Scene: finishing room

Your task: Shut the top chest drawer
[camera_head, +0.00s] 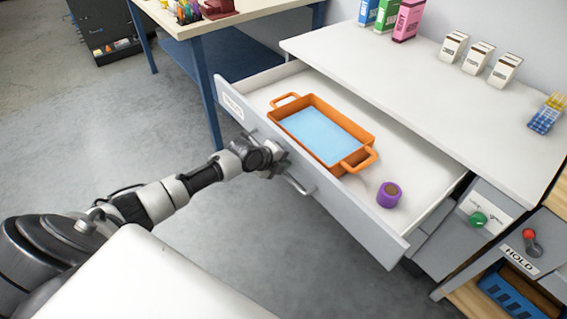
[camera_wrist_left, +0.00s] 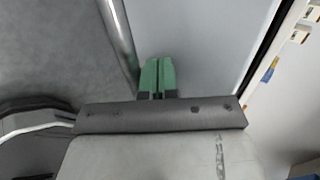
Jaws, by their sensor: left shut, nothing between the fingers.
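The top chest drawer (camera_head: 330,190) is pulled far out of the white-topped chest (camera_head: 420,90) in the head view. Its grey front carries a bar handle (camera_head: 299,185). Inside lie an orange tray (camera_head: 365,134) with a light blue bottom and a purple round object (camera_head: 389,194). My left gripper (camera_head: 280,165) is at the drawer front, close beside the handle's left end; contact is hard to tell. In the left wrist view its green fingertips (camera_wrist_left: 157,78) are together and empty, against the grey drawer front (camera_wrist_left: 195,45), with the handle bar (camera_wrist_left: 119,35) to the left. My right gripper is not seen.
Boxes (camera_head: 408,18) and small white cartons (camera_head: 478,58) stand on the chest top. A panel with a green knob (camera_head: 478,219) and a red-knobbed lever (camera_head: 530,238) is at the right. A blue-legged table (camera_head: 205,95) stands behind left. Grey floor is clear before the drawer.

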